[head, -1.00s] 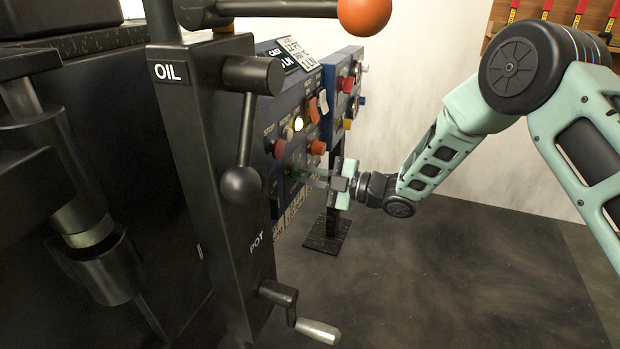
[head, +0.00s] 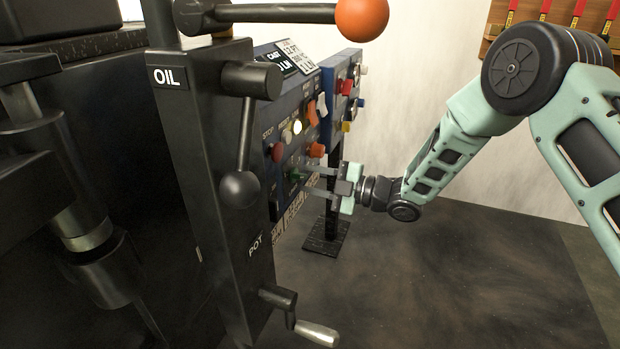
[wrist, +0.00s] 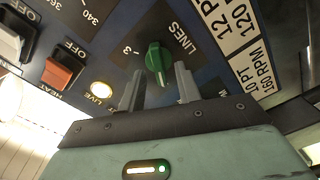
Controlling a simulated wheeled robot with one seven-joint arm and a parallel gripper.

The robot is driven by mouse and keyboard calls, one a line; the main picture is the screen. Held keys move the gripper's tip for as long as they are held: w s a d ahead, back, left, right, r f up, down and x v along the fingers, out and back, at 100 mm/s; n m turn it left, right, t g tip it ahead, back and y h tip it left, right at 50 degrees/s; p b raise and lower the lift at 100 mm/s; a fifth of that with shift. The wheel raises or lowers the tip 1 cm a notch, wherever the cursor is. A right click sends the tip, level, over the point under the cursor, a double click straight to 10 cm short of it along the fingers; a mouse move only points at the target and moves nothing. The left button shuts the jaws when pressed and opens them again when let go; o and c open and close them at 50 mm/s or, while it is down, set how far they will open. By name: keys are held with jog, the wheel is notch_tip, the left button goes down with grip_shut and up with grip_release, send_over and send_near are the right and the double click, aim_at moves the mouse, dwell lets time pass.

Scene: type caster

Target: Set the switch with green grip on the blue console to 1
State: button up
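The green-gripped switch (wrist: 157,62) sits on the blue console (wrist: 115,47), on a dark plate marked LINES. A "3" shows left of the switch; a "1" cannot be read. The grip points roughly up and down in the wrist view. In the head view the green grip (head: 295,175) is small and partly shaded. My gripper (wrist: 160,75) is open, its two fingers apart on either side of the grip's lower end; I cannot tell whether they touch it. In the head view my gripper (head: 306,181) faces the console from the right.
An orange rocker (wrist: 62,69) and a lit LIVE lamp (wrist: 101,91) are left of the switch. A red STOP button (head: 277,152) is nearby. A black machine column (head: 205,180) with a ball lever (head: 240,188) stands in front. The floor at right is clear.

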jog(key=p+v, duration=0.3)
jog(key=v, duration=1.3)
jog(key=shift+p, duration=0.35)
jog(key=shift+d, duration=0.15)
jog(key=s+a+r+m+t+h, duration=0.1)
jog(key=s+a+r+m+h, duration=0.2)
jog(key=a+r+m+h, duration=0.5)
jog(key=s+d+r+m+g+h, duration=0.1)
jog(key=s+d+m+g+h, duration=0.2)
jog(key=s, duration=0.7)
jog(key=s+d+r+m+g+h+p, duration=0.1)
jog(key=s+d+m+g+h, duration=0.2)
jog(key=s, duration=0.7)
jog(key=s+d+r+m+g+h, duration=0.15)
jog(key=s+m, duration=0.35)
jog(key=s, duration=0.5)
notch_tip(320, 180, up, 33)
jog(key=p, duration=3.4)
jog(key=shift+h, duration=0.45)
